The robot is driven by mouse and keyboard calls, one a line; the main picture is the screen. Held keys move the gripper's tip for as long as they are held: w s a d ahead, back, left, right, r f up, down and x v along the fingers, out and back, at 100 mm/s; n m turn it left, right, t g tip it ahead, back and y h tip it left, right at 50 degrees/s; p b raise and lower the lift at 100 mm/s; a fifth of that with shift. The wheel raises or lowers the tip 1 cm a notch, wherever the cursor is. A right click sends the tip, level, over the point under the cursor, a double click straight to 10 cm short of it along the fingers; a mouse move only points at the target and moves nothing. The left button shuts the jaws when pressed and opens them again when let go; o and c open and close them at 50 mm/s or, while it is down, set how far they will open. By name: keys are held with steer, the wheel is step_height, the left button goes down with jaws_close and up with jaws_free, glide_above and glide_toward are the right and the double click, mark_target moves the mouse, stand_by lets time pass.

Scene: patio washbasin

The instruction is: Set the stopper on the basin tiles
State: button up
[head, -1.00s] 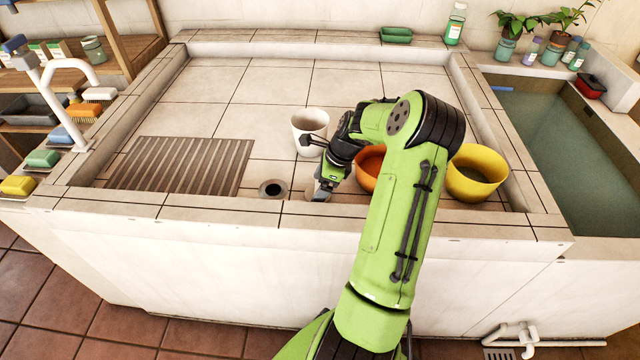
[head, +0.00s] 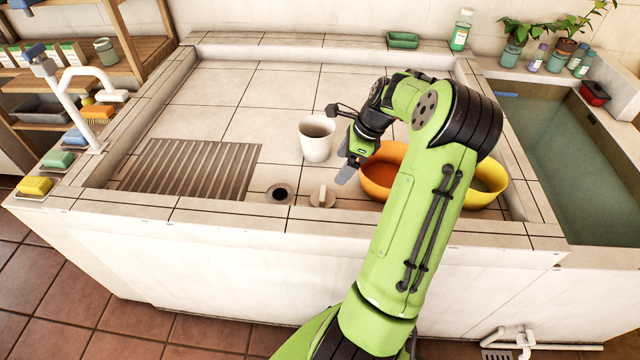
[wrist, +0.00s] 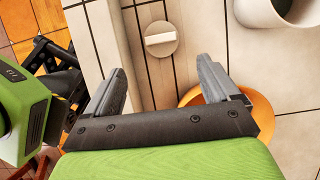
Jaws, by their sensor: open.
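The stopper (head: 323,197) is a round beige disc with a raised bar handle. It lies flat on the basin tiles, just right of the open drain hole (head: 280,194). It also shows in the wrist view (wrist: 161,39), beyond my fingertips. My gripper (head: 347,173) is above the tiles, up and to the right of the stopper in the head view. In the wrist view my gripper (wrist: 162,65) has its two fingers spread apart, with nothing between them, and it is clear of the stopper.
A white cup (head: 316,140) stands behind the stopper. An orange bowl (head: 381,181) and a yellow bowl (head: 487,185) are to the right, partly hidden by my arm. A ribbed drain board (head: 190,168) lies to the left. Tiles at the back left are bare.

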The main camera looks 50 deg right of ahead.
steer(key=a+r+n+g+h, duration=0.1)
steer(key=a+r+n+h, duration=0.1)
steer(key=a+r+n, duration=0.55)
steer(key=a+r+n+g+h, duration=0.1)
steer(key=a+r+n, duration=0.3)
steer(key=a, duration=0.7)
steer(key=s+a+r+n+t, duration=0.2)
steer(key=s+a+n+t, duration=0.2)
steer(key=s+a+n, duration=0.9)
steer(key=a+n, duration=0.1)
steer(key=n, duration=0.2)
steer(key=shift+s+r+n, duration=0.25)
steer(key=shift+s+n, duration=0.1)
steer(key=shift+s, duration=0.05)
